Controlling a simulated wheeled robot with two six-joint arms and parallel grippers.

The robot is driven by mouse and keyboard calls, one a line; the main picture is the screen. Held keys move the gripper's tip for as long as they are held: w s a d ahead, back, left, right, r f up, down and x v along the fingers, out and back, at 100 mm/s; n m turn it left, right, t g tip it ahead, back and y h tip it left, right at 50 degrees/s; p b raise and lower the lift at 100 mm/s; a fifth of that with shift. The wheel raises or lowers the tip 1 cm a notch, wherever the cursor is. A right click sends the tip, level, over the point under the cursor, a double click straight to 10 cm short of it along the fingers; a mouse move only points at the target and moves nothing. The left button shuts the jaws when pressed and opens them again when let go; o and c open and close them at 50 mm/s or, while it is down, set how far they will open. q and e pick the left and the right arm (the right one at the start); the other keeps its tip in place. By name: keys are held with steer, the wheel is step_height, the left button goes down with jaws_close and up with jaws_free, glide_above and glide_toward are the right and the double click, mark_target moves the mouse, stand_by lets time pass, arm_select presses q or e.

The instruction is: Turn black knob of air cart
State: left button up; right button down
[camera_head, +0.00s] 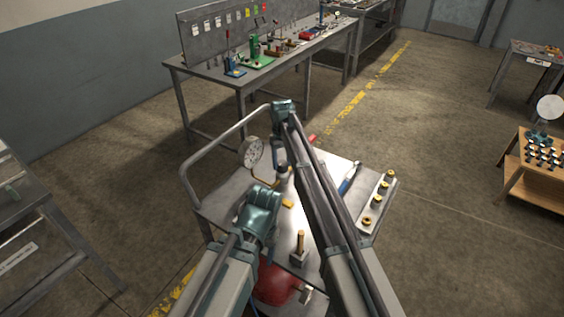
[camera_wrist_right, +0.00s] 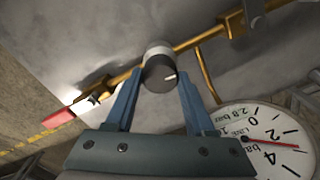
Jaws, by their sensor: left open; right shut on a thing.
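The air cart (camera_head: 220,205) stands in front of me with a grey top and a bent tube handle. Its black knob (camera_wrist_right: 160,75) has a white mark and a pale collar, and sits on a brass pipe. My right gripper (camera_wrist_right: 158,79) is shut on the knob, one finger on each side. In the head view this gripper (camera_head: 283,163) points down at the pipe, and the knob is small there. A round gauge (camera_wrist_right: 272,140) is beside the knob, its red needle between 2 and 4; it also shows in the head view (camera_head: 253,152). My left gripper (camera_head: 260,208) is open above the cart's near left part, its fingertips unclear.
A red valve handle (camera_wrist_right: 58,117) is at the pipe's end. The cart top holds a blue-handled tool (camera_head: 349,178), a tray of brass fittings (camera_head: 380,202) and a wooden-handled tool (camera_head: 299,243). A red tank (camera_head: 275,287) is below. A workbench (camera_head: 215,72) stands behind.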

mark_target(282, 162)
steer(key=shift+c, duration=1.3)
jaws_free()
steer(key=shift+r, duration=0.1)
step_height(282, 162, up, 14)
steer(key=p, duration=1.3)
steer(key=shift+f+p, duration=0.2)
steer(key=shift+p, duration=0.2)
steer(key=s+d+f+b, duration=0.1)
steer(key=s+d, duration=0.1)
steer(key=s, duration=1)
steer(key=s+d+f+b, duration=0.1)
steer(key=s+d, duration=0.1)
steer(key=s, duration=1.1)
steer(key=s+d+f+m+h+b, duration=0.1)
steer(key=s+f+b, duration=0.1)
steer(key=s, duration=1.1)
steer(key=shift+s+d, duration=0.15)
steer(key=shift+d, duration=0.25)
